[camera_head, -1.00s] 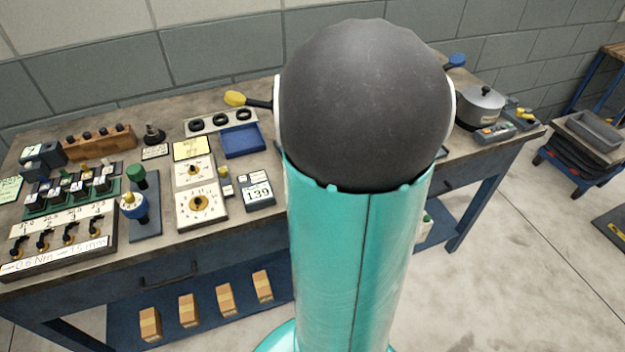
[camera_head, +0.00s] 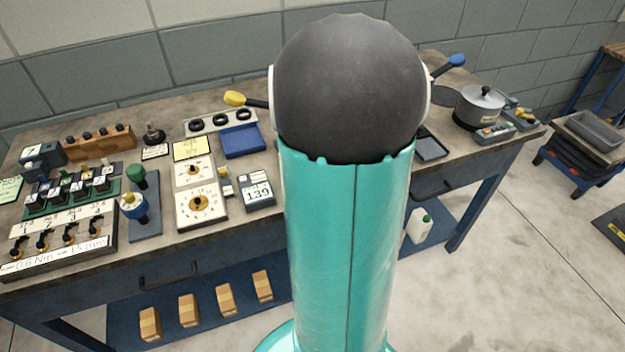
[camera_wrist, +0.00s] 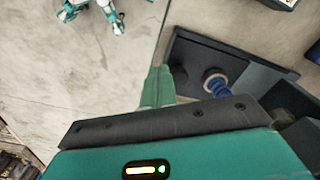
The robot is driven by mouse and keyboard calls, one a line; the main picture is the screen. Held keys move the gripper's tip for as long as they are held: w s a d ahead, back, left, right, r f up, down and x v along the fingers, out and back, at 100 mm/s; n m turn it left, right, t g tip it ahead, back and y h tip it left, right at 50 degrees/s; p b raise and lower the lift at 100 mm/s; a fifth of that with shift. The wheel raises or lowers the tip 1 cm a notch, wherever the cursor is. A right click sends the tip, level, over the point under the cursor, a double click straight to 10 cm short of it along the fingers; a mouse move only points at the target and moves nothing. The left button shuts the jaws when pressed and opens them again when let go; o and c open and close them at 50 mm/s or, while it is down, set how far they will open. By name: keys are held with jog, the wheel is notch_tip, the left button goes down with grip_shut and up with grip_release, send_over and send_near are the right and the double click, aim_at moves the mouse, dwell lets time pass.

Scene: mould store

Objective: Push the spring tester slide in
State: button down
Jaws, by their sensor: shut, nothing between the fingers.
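My gripper (camera_wrist: 157,88) shows in the wrist view as teal fingers held together, with nothing between them. Just right of the fingertips is a dark, flat-based fixture (camera_wrist: 196,50) near the bench edge. A blue ribbed part with a pale round end (camera_wrist: 214,80) sits on it, probably the spring tester's slide or plunger. My gripper is beside it; I cannot tell whether they touch. The fixture's lower part is hidden behind my gripper body. In the head view my own arm hides the gripper and the middle of the bench (camera_head: 100,278).
Left on the bench stand a grey plate with green and blue knobs (camera_head: 141,205), dial panels (camera_head: 200,222) and a blue tray (camera_head: 242,150). At the right are a pot (camera_head: 480,105) and a dark tray (camera_head: 431,148). Open floor (camera_wrist: 70,70) lies left of the fingers.

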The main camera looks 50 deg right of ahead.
jog(key=shift+w+d, duration=0.25)
jog(key=shift+w, duration=0.35)
jog(key=shift+w+d, duration=0.5)
jog(key=shift+w, duration=0.3)
jog(key=shift+w+d, duration=0.5)
jog(key=shift+w, duration=0.3)
